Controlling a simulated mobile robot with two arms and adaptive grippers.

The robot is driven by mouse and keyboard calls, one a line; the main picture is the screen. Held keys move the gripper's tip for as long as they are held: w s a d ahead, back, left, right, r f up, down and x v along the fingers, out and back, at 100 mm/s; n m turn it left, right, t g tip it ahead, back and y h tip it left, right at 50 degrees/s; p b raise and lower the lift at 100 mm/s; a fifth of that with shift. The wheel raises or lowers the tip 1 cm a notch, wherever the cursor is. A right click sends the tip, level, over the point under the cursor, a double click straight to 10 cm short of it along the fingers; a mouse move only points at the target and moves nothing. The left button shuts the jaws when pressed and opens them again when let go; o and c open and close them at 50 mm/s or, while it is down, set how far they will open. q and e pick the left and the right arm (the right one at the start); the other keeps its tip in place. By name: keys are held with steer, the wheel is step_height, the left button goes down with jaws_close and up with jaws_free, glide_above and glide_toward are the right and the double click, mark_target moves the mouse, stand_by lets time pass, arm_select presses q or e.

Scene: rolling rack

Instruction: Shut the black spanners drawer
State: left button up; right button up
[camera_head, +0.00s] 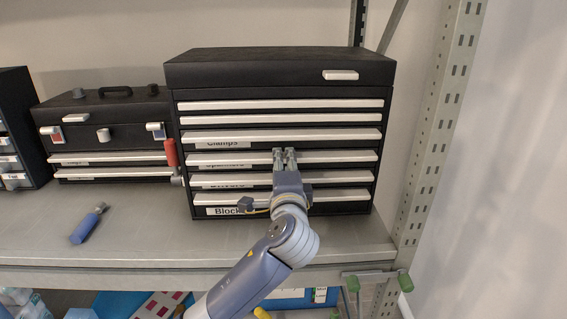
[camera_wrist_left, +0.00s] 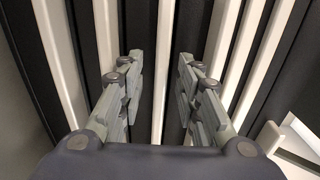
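The black tool chest (camera_head: 280,68) stands on the grey shelf. Its spanners drawer (camera_head: 230,159) has a pale handle strip and a partly legible label, below the clamps drawer (camera_head: 230,137) and above the drivers drawer (camera_head: 230,181). The spanners drawer looks nearly flush with its neighbours; any small gap cannot be told. My left gripper (camera_head: 285,156) is in front of the spanners drawer and hides part of its strip. In the left wrist view its fingers (camera_wrist_left: 157,78) are apart with a pale strip between and beyond them; contact is unclear. My right gripper is not in view.
A smaller black toolbox (camera_head: 100,112) stands left of the chest. A red-handled tool (camera_head: 171,153) is at the chest's left side. A blue-handled tool (camera_head: 88,225) lies on the shelf. A rack post (camera_head: 436,130) rises at the right.

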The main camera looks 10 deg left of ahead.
arm_select(q)
steer(key=v, duration=1.1)
steer(key=shift+a, duration=0.1)
